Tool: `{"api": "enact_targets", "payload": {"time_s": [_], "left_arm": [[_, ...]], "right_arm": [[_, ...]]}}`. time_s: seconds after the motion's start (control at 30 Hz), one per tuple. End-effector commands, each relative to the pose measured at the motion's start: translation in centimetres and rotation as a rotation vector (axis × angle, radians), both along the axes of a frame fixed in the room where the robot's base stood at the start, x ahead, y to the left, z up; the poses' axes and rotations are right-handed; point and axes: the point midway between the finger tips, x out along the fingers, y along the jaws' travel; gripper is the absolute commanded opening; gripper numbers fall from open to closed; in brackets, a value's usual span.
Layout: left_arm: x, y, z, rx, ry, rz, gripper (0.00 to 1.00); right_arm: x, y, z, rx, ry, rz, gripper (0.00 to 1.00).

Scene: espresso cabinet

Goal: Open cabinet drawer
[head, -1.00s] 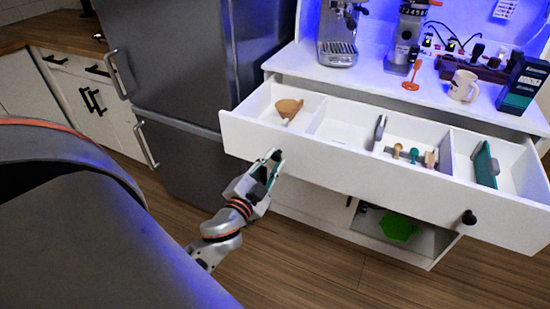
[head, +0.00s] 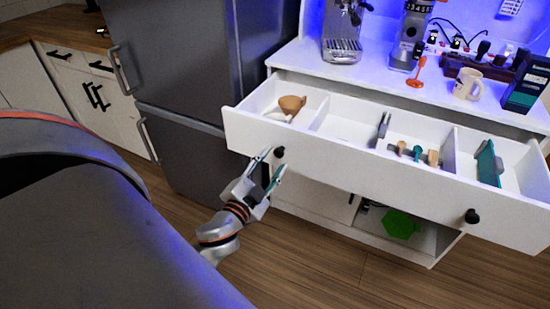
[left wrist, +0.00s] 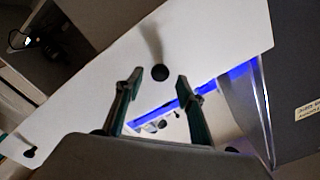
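The white cabinet drawer (head: 345,160) is pulled out, with its divided inside showing in the head view. Its front has a left black knob (head: 279,151) and a right black knob (head: 472,216). My left gripper (head: 272,164) is open and empty just in front of the left knob, its fingers spread. In the left wrist view, my left gripper (left wrist: 159,84) has its fingers apart on either side of the dark round knob (left wrist: 160,72), with a clear gap to each. My right gripper is out of view.
The drawer holds a tan cup-like item (head: 291,105), small tampers (head: 418,153) and a green item (head: 489,164). A mug (head: 467,84) and espresso machine (head: 341,40) stand on the counter above. A grey fridge (head: 180,70) is at left. Floor in front is clear.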

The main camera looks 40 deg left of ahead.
Motion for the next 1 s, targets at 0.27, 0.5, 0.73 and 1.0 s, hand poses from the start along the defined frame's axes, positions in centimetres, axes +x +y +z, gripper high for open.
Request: {"api": "enact_targets", "payload": {"time_s": [0.27,0.5,0.73,1.0], "left_arm": [[-4.1,-1.0,-0.1,-0.005,0.002,0.001,0.38],[-5.2,-1.3,0.0,0.0,-0.001,-0.001,0.38],[-5.2,-1.3,0.0,0.0,-0.001,-0.001,0.38],[-5.2,-1.3,0.0,-0.002,0.0,-0.001,0.38]], "right_arm": [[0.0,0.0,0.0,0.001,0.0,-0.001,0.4],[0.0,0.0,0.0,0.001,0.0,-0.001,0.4],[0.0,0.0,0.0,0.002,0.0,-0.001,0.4],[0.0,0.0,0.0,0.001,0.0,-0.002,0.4]]}}
